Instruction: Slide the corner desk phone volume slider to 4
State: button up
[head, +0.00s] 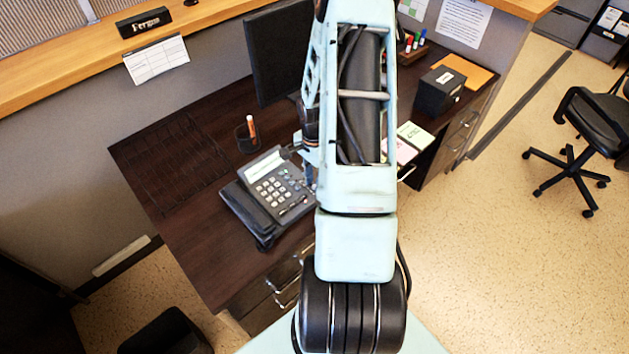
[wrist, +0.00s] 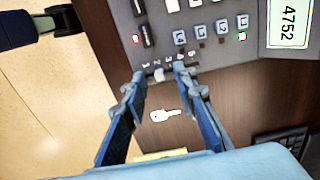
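The desk phone (head: 277,186) stands on the dark desk, its handset on the left side. In the wrist view the phone (wrist: 190,25) fills the top, with a row of small scale marks along its near edge. A small pale knob (wrist: 159,75), seemingly the volume slider, shows at that edge beneath the marks. Its exact number is too small to read. My gripper (wrist: 160,76) is open, with one finger on each side of the knob. Contact cannot be told. In the head view my arm hides most of the gripper.
A pen cup (head: 247,138) stands behind the phone, near a monitor (head: 279,50). A black box (head: 440,90) and paper notes (head: 415,135) lie to the right.

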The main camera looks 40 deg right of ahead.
jog(key=shift+f, duration=0.3)
jog(key=shift+c, duration=0.3)
grip_shut()
